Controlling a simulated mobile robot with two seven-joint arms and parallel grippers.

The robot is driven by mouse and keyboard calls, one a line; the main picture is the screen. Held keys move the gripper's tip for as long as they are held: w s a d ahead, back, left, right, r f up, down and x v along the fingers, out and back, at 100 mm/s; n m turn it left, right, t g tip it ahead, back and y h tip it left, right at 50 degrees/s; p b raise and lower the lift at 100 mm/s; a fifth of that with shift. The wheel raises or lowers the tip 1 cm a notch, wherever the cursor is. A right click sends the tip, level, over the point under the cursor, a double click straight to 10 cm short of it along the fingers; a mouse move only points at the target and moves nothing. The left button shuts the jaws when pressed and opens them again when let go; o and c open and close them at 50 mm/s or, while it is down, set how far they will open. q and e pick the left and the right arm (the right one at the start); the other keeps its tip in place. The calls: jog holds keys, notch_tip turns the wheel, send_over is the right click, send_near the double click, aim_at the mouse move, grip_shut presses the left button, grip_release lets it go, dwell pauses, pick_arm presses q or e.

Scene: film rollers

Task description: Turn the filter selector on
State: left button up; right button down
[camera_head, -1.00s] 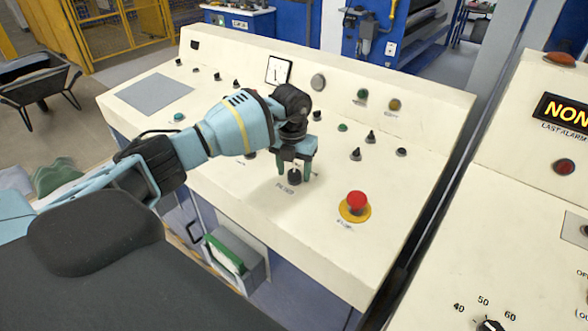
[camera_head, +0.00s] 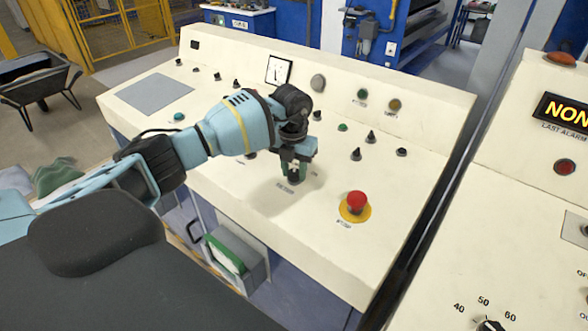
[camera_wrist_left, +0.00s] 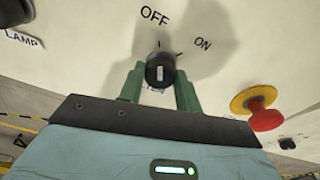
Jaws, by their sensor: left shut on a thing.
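The filter selector is a black round knob (camera_wrist_left: 160,70) with a white pointer mark, on the cream panel under the OFF and ON labels in the left wrist view. Its white mark stands nearly straight, towards the tick on the OFF side. In the head view the knob (camera_head: 294,178) is partly hidden between my fingers. My left gripper (camera_head: 295,172) points down at the panel and is shut on the knob. Its green fingers (camera_wrist_left: 160,85) stand on either side of the knob in the wrist view. My right gripper is not in view.
A red emergency button on a yellow base (camera_head: 355,204) sits to the right of my left gripper. Several small black knobs and coloured buttons stand behind it. A second console (camera_head: 540,160) with a dial is at the right.

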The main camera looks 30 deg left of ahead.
aim_at(295, 173)
pick_arm(q)
jog(key=m, duration=0.5)
jog(key=shift+m+y, duration=0.3)
jog(key=shift+m, duration=0.1)
jog(key=m, duration=0.3)
jog(key=shift+m, duration=0.4)
jog(key=shift+m+b, duration=0.3)
jog(key=shift+m, duration=0.5)
jog(key=shift+d, duration=0.1)
jog(key=o, duration=1)
jog(key=shift+c, duration=0.2)
jog(key=r, duration=0.6)
jog(key=shift+s+d+r, duration=0.1)
jog(key=shift+d+r, duration=0.1)
jog(key=shift+r, duration=0.75)
